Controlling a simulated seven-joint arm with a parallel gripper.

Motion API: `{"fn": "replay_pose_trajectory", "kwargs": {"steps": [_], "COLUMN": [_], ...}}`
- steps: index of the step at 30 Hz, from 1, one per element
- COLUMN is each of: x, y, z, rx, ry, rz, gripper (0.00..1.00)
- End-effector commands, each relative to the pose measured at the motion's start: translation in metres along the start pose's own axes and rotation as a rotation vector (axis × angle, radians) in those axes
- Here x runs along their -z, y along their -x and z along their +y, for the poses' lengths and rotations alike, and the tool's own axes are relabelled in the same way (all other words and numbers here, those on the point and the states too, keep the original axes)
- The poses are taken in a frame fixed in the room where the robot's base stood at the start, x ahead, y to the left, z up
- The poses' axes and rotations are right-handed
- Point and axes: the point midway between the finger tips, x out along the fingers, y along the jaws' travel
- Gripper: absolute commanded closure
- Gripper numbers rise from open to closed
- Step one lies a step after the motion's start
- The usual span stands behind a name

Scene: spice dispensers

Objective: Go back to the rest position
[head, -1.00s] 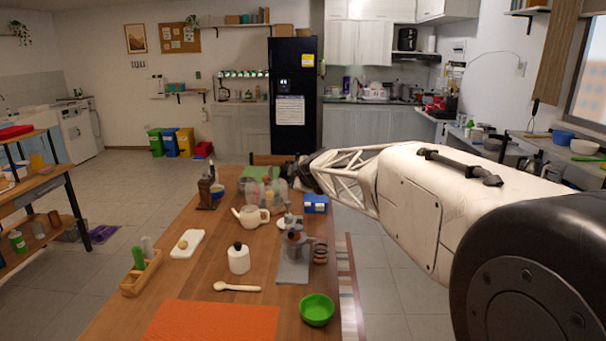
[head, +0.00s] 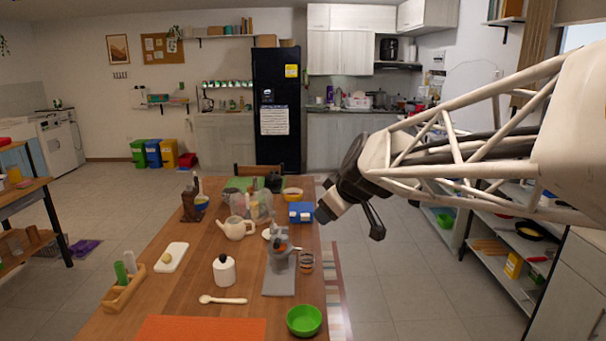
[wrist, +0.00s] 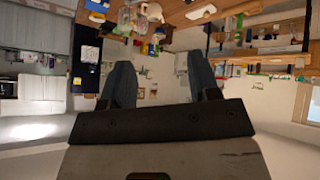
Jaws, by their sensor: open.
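My gripper (head: 353,214) is in the air just right of the wooden table (head: 185,285) in the head view, beside the blue box (head: 300,212) near the table's right edge. Its two fingers stand apart, with nothing seen between them. In the wrist view the fingers of my gripper (wrist: 161,78) are also spread and empty, with the room tilted behind them. My pale lattice arm reaches in from the right and covers part of the counter.
The table holds a teapot (head: 236,228), a white jar (head: 224,270), a grey dispenser (head: 279,258), a green bowl (head: 304,320), a cutting board (head: 171,257) and an orange mat (head: 200,329). Shelves (head: 500,262) stand at the right.

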Motion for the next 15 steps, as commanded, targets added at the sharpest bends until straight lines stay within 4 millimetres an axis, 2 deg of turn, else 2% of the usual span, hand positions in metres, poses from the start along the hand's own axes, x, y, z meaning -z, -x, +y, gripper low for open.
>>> {"fn": "replay_pose_trajectory", "kwargs": {"steps": [3,8,15], "x": [-0.037,-0.089,-0.173], "y": [0.03,0.066,0.112], "z": [-0.021,-0.05,-0.099], "rx": [0.011,0.007,-0.051], "ry": [-0.118,-0.288,-0.55], "rz": [-0.073,-0.18,-0.348], "gripper": [0.44,0.44,0.44]}}
